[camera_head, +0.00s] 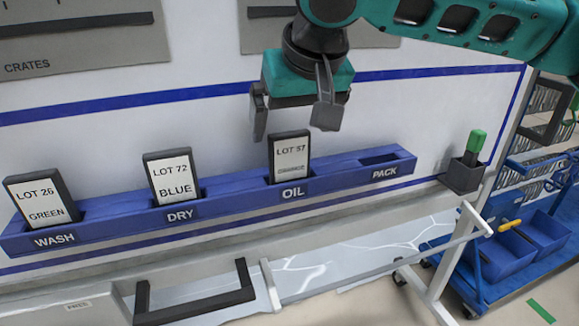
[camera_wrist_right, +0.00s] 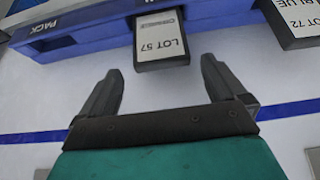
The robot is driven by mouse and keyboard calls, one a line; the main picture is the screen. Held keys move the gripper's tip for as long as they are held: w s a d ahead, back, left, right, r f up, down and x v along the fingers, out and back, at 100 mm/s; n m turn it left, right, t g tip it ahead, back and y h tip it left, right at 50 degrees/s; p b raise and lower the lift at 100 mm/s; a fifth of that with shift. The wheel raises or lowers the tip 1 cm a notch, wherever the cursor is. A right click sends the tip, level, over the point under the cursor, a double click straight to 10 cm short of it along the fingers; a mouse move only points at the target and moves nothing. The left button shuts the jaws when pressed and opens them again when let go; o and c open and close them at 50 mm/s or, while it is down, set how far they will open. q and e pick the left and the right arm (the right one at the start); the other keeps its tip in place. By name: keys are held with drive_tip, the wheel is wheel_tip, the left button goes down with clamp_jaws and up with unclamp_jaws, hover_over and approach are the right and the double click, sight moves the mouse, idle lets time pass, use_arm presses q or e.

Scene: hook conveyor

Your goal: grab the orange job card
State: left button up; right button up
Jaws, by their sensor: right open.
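A card marked LOT 57 (camera_head: 290,156) stands upright in the OIL slot of the blue rack. The word under its number is too small to read, and no orange colour shows on it. It also shows in the right wrist view (camera_wrist_right: 161,38), just beyond the gap between the fingers. My right gripper (camera_head: 294,122) is open and empty, above this card, with its fingers to either side and apart from it. The fingers also show in the right wrist view (camera_wrist_right: 160,72). My left gripper is in neither view.
The blue rack (camera_head: 237,193) also holds a LOT 26 GREEN card (camera_head: 40,201) at WASH and a LOT 72 BLUE card (camera_head: 173,179) at DRY. The PACK slot (camera_head: 378,159) is empty. A green-topped marker (camera_head: 475,143) stands in a grey holder at right.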

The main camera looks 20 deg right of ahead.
sight(290, 133)
drive_tip(key=x, duration=0.1)
drive_tip(key=b+x, duration=0.1)
drive_tip(key=x, duration=0.2)
drive_tip(key=shift+s+a+f, duration=0.1)
drive_tip(key=shift+a+f, duration=0.05)
drive_tip(key=shift+f, duration=0.3)
drive_tip(key=c, duration=1.1)
